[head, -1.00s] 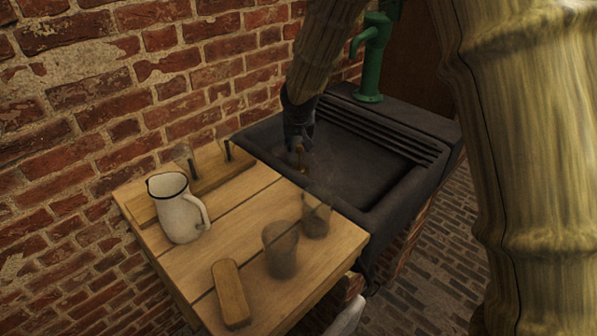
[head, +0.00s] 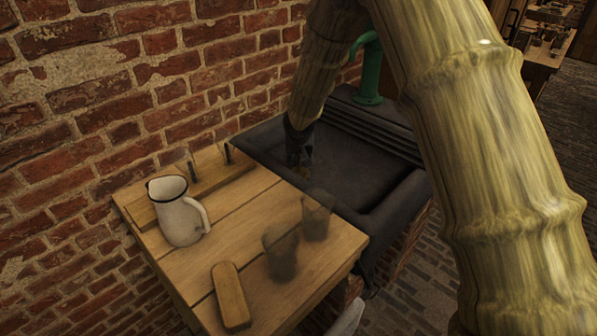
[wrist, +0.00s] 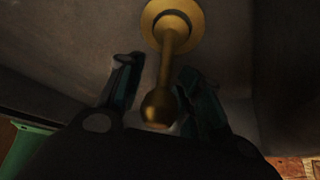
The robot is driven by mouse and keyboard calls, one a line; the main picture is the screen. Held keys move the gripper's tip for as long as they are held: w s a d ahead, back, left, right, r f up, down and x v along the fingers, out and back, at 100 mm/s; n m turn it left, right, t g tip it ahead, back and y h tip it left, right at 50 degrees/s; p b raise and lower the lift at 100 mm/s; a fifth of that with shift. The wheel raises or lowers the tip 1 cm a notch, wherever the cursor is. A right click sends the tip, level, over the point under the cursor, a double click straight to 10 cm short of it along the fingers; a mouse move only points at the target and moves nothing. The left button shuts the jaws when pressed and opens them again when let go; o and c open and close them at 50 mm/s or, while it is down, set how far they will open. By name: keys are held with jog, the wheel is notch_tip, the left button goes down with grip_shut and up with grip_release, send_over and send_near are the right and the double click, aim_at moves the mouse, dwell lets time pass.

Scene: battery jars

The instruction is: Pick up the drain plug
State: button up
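The brass drain plug (wrist: 168,45) shows in the wrist view as a round flange with a stem and a knob at its end. It is in the dark stone sink (head: 375,165). My gripper (wrist: 160,72) is open, with one finger on each side of the stem and knob. Gaps show between the fingers and the plug, so it is not clamped. In the head view my gripper (head: 300,158) is low in the sink's near left part and hides most of the plug.
A green pump (head: 368,75) stands behind the sink. A brick wall (head: 120,100) is on the left.

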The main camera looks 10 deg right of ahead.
jog(key=shift+w+f, duration=0.2)
jog(key=shift+f, duration=0.1)
grip_shut()
